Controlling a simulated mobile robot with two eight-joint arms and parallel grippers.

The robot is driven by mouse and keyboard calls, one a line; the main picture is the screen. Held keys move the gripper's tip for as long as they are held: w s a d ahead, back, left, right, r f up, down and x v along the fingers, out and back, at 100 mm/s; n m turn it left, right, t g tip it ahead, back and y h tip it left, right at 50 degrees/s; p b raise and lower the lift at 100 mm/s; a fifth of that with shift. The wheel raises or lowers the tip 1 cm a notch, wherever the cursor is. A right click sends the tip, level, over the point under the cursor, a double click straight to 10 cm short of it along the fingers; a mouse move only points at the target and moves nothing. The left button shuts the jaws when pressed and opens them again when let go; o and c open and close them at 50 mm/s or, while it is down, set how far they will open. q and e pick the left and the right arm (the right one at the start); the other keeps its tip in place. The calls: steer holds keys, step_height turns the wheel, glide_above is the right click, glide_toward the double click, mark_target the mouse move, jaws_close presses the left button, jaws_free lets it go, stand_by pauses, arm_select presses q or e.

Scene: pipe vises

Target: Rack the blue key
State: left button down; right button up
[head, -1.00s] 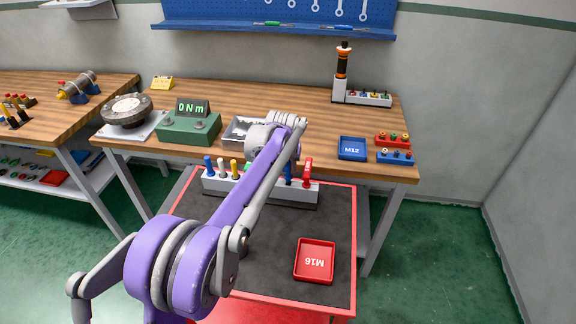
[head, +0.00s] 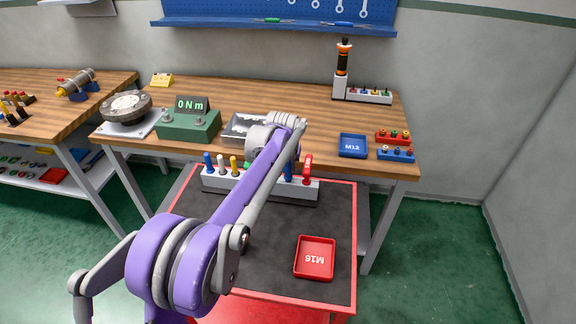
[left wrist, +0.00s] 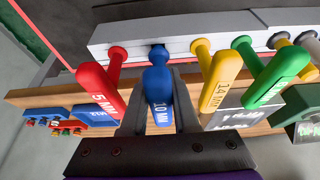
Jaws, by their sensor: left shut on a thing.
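The blue key (left wrist: 158,85), marked 10 MM, is upright between the fingers of my left gripper (left wrist: 160,118) in the left wrist view. The gripper is shut on its handle. The key's far end meets the pale key rack (left wrist: 185,30), in line with the other keys; how deep it sits I cannot tell. In the head view the blue key (head: 288,172) shows partly beside my purple arm, which hides the gripper. The rack (head: 305,192) stands on the dark cart top. My right gripper is not in view.
Beside the blue key are a red key (left wrist: 99,92) and a yellow key (left wrist: 217,80), close to my fingers. A green key (left wrist: 272,78) stands farther along. A red M16 tray (head: 315,275) lies on the cart (head: 270,270). The workbench (head: 290,100) is behind.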

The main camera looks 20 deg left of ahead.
arm_select(q)
steer(key=shift+f+b, duration=0.4)
steer(key=shift+f, duration=0.35)
stand_by(0.8)
steer(key=c, duration=0.6)
jaws_free()
steer(key=v, duration=1.1)
steer(key=shift+s+f+p, duration=0.1)
steer(key=shift+p, duration=0.25)
